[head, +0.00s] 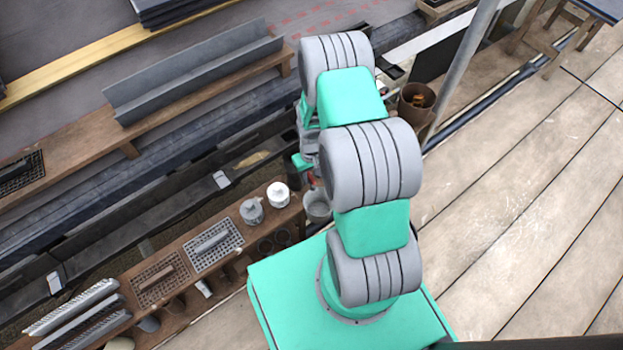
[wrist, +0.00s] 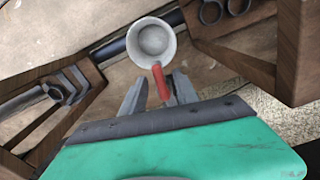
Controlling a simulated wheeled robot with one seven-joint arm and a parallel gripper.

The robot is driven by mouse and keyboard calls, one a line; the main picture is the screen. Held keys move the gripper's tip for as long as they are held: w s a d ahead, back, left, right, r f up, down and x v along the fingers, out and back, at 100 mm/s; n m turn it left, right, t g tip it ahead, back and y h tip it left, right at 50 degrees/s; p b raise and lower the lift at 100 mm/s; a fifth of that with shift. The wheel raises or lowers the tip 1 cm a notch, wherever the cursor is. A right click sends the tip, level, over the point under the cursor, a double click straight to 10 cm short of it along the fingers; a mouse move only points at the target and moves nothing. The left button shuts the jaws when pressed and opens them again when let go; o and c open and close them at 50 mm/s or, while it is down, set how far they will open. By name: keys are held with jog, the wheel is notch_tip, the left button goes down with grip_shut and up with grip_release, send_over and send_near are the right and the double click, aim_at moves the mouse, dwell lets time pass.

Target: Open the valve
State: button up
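In the wrist view a red lever (wrist: 161,82), which looks like the valve's handle, points down toward my gripper from just below a pale round cup-shaped part (wrist: 152,42). My gripper (wrist: 159,88) is open, with its two grey fingers on either side of the lever. Gaps show beside the lever; I cannot tell whether either finger touches it.
Wooden framing (wrist: 232,62) stands close right of the lever, and pipe fittings (wrist: 62,85) lie to the left. In the head view, a wooden shelf (head: 225,262) holds grates and two small pots (head: 252,211). A brown bucket (head: 415,103) stands right of my arm.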

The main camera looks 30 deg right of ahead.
jog(key=shift+f, duration=0.4)
grip_shut()
dwell(0.4)
